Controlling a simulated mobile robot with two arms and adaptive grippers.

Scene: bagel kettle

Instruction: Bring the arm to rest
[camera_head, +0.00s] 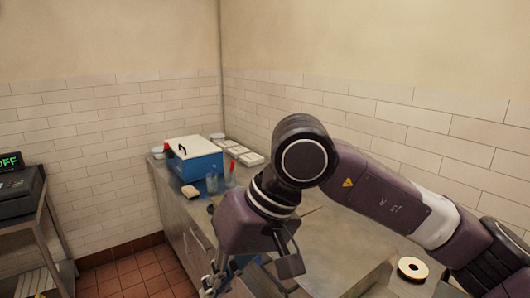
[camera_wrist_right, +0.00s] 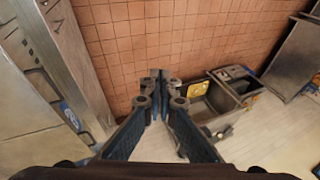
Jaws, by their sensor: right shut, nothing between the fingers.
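My right arm reaches in from the right of the head view and bends over the metal counter (camera_head: 325,235). Its gripper (camera_head: 212,284) hangs low at the bottom edge, by the counter's front side, and is partly cut off by the frame. In the right wrist view its two dark fingers (camera_wrist_right: 155,100) meet at the tips, shut with nothing between them. Reddish floor tiles (camera_wrist_right: 140,40) lie beyond the fingertips. My left gripper is not in view.
A blue box with a white lid (camera_head: 201,165) stands at the counter's far end, beside white containers (camera_head: 245,157). A ring-shaped item (camera_head: 412,269) lies at right. A device reading OFF (camera_head: 18,190) stands left. Grey bins (camera_wrist_right: 208,100) show in the wrist view.

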